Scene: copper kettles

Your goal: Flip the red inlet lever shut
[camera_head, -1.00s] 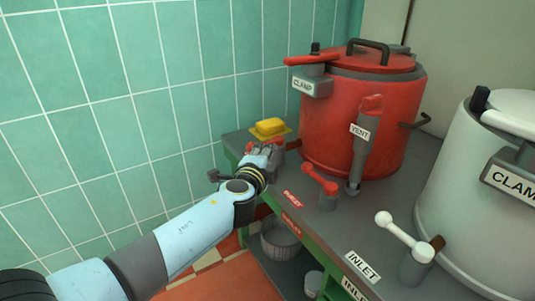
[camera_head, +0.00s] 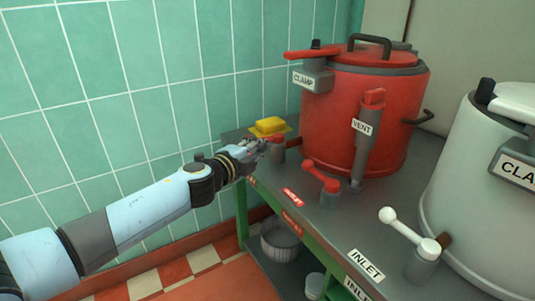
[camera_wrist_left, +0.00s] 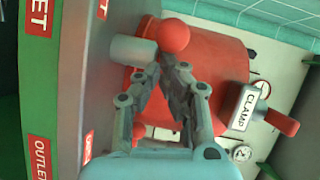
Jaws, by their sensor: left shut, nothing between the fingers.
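The red inlet lever (camera_head: 320,178) stands on a short grey post on the bench in front of the red kettle (camera_head: 350,118), its ball end pointing left and toward the wall. My left gripper (camera_head: 262,146) is shut and empty, left of this lever and beside another grey post with a red knob (camera_head: 277,139). In the left wrist view my shut fingertips (camera_wrist_left: 167,66) are close to a red ball (camera_wrist_left: 174,36) and grey post (camera_wrist_left: 133,50); contact cannot be told. My right gripper is not in view.
A yellow block (camera_head: 270,125) lies behind the knobbed post. The white kettle (camera_head: 480,200) and its white lever (camera_head: 405,228) stand at the right. The red kettle's vent handle (camera_head: 365,135) rises close behind the red lever. A pot (camera_head: 281,245) sits on the lower shelf.

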